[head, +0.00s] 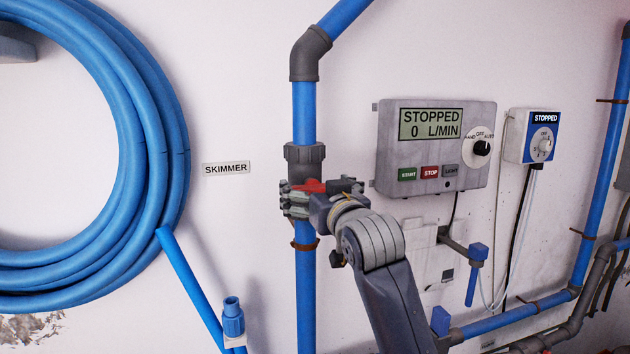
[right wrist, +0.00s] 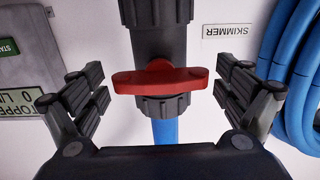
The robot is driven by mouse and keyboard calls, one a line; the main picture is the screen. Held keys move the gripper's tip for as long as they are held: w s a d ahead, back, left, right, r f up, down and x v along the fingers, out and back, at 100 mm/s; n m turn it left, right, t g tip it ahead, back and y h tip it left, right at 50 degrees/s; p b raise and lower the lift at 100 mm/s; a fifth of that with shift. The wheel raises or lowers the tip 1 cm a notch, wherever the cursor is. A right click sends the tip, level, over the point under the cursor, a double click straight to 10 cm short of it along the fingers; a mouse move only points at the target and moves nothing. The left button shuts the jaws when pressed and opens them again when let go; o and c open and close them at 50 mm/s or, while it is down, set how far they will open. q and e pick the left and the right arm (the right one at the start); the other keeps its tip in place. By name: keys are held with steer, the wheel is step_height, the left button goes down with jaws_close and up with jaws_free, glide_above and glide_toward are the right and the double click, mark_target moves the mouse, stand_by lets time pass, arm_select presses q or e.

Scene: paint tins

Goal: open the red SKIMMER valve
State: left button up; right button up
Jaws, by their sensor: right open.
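The red SKIMMER valve handle (head: 311,186) is on the vertical blue pipe (head: 305,115), beside a SKIMMER label (head: 226,168). In the right wrist view the red handle (right wrist: 160,80) lies crosswise to the pipe, on a dark grey valve body (right wrist: 162,37). My right gripper (head: 294,198) is at the valve in the head view, partly covering it. In the right wrist view my right gripper (right wrist: 160,90) is open, with one finger on each side of the handle. Gaps show between the handle ends and both fingers. My left gripper is not in view.
A control panel (head: 435,147) reading STOPPED 0 L/MIN is on the wall to the right, with a blue-and-white timer (head: 532,136) beyond it. A coiled blue hose (head: 165,130) hangs at left. More pipes run along the right. The wall around the label is clear.

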steer(key=shift+w+a, duration=0.1)
steer(key=shift+w, duration=0.2)
steer(key=shift+s, duration=0.1)
steer(key=c, duration=1.1)
steer(key=shift+o, duration=0.2)
